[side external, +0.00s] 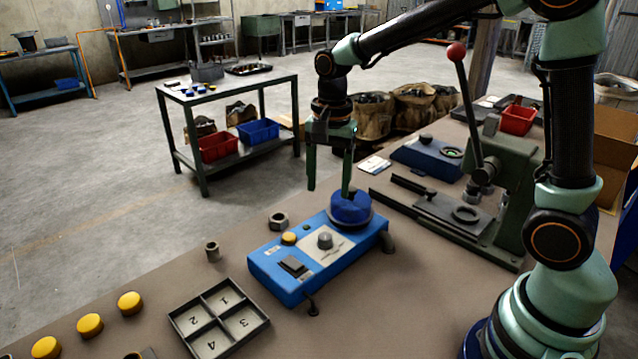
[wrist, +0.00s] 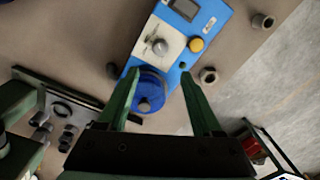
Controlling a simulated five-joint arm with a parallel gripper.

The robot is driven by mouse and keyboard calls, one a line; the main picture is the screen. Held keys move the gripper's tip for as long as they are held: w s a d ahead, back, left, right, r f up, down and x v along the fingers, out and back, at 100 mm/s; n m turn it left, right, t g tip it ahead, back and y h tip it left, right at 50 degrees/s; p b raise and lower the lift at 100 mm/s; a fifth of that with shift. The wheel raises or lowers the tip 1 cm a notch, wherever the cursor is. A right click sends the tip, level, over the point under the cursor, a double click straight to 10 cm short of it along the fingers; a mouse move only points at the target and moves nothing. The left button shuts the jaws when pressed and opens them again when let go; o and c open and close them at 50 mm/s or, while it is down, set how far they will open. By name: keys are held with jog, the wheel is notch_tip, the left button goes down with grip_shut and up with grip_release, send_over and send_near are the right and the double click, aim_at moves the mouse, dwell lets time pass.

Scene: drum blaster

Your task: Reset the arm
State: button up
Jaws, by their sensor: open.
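My gripper (side external: 329,190) is open and empty, with its two green fingers pointing down. It hangs above the blue control box (side external: 285,285), over the end that carries a round dark-blue drum (side external: 350,208). The box also has a grey knob (side external: 325,240), a yellow button (side external: 288,238) and a dark rocker switch (side external: 293,266). In the wrist view the gripper (wrist: 165,100) has the drum (wrist: 148,92) between and below its fingers, nearer the left one. I cannot tell whether a finger touches the drum.
A grey tray with numbered compartments (side external: 218,318) and several yellow discs (side external: 89,324) lie at the front left. Two nuts (side external: 278,220) (side external: 212,251) stand near the table's far edge. A green lever press (side external: 500,190) stands right of the gripper. Bare tabletop lies in front of the box.

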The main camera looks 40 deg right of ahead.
jog(key=s+d+r+n+t, duration=0.2)
jog(key=s+r+n+t, duration=0.3)
jog(key=s+n, duration=0.6)
notch_tip(320, 180, up, 2)
jog(key=shift+s+n, duration=0.2)
jog(key=shift+n, duration=0.7)
